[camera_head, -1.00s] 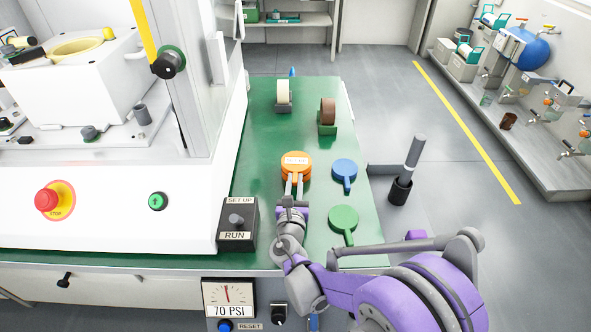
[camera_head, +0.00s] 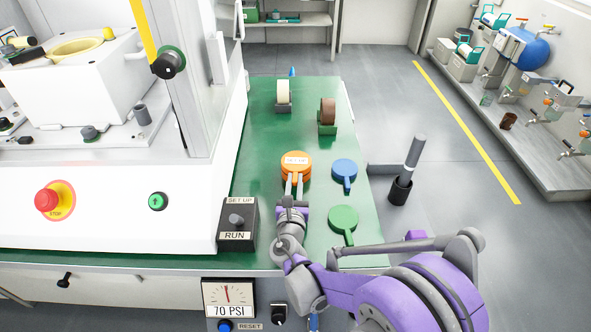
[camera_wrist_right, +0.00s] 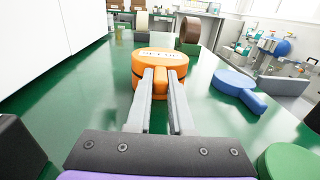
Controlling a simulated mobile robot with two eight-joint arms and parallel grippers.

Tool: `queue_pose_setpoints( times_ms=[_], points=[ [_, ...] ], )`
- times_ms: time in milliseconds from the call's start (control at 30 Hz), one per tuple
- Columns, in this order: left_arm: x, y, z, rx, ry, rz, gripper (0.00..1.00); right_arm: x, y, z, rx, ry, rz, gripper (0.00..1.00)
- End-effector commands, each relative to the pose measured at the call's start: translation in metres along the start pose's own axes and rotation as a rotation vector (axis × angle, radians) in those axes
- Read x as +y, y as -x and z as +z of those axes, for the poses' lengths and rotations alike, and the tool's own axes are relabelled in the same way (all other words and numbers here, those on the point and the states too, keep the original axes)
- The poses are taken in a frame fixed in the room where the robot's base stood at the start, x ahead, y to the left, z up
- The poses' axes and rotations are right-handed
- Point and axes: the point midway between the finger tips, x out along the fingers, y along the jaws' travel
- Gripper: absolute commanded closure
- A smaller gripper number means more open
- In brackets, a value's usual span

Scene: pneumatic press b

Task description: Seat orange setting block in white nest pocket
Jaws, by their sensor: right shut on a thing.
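The orange setting block (camera_head: 296,161), a round disc with a short handle and a "SET UP" label on top, is at the middle of the green bench. My right gripper (camera_head: 294,185) is shut on its handle; the right wrist view shows the two fingers (camera_wrist_right: 162,85) on either side of the handle of the orange block (camera_wrist_right: 160,62). Whether the block touches the bench is hard to tell. A white machine housing with a yellow ring (camera_head: 78,47) stands at the left; I cannot make out the white nest pocket for certain. My left gripper is not in view.
A blue disc (camera_head: 344,170) and a green disc (camera_head: 343,220) lie to the right of the block. A SET UP/RUN switch box (camera_head: 237,225) stands at the left front. Tape rolls (camera_head: 327,112) stand farther back. The machine's white wall bounds the bench at left.

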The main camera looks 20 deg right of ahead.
Motion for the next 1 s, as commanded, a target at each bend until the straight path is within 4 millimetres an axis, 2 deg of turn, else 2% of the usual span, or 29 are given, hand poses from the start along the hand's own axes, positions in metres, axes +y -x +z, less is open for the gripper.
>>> queue_pose_setpoints(
  times_ms=[1000],
  points=[
    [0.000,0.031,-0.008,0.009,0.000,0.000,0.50,0.000,0.000,0.040,-0.001,0.001,-0.001,1.00]
  ],
)
